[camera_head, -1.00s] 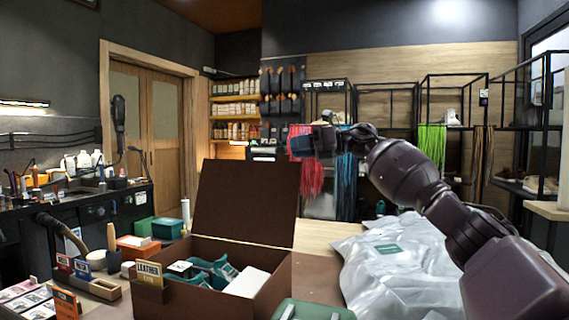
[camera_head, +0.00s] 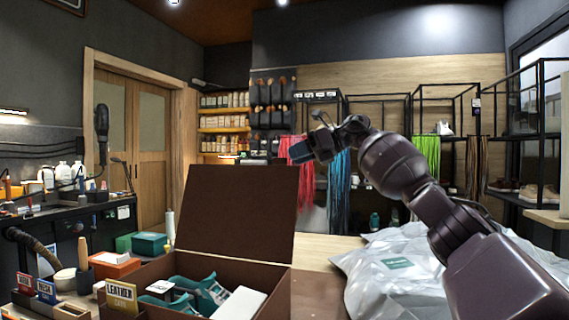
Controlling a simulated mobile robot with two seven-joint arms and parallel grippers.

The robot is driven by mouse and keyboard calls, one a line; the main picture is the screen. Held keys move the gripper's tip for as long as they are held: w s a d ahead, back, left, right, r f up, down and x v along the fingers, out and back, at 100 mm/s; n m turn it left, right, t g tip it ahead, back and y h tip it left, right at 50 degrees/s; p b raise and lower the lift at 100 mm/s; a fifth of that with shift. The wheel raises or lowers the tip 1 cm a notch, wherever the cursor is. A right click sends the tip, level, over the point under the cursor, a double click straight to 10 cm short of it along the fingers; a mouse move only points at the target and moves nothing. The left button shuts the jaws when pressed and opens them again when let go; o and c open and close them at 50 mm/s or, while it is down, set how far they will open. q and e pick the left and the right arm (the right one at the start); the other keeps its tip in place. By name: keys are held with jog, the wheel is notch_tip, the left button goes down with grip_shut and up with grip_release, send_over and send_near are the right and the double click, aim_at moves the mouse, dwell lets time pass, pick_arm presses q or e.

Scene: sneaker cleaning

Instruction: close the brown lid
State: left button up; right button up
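The brown lid (camera_head: 240,212) stands open on the brown box (camera_head: 275,270), raised from the far edge and leaning slightly back. The box holds teal-and-white items (camera_head: 200,290) and a white block (camera_head: 239,304). Its lower part is cut off by the picture's bottom edge. My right gripper (camera_head: 298,153) is raised near the lid's upper right corner in the picture, with its tip pointing left. I see no contact with the lid. Its fingers are small and dark, and I cannot tell whether they are open. My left gripper is not in view.
A "LEATHER" card (camera_head: 122,297) stands at the box's left front. A grey plastic bag (camera_head: 385,270) covers the table's right side. Air above the box looks clear.

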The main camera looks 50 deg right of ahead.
jog(key=shift+x, duration=1.65)
jog(key=shift+c, duration=0.3)
grip_shut()
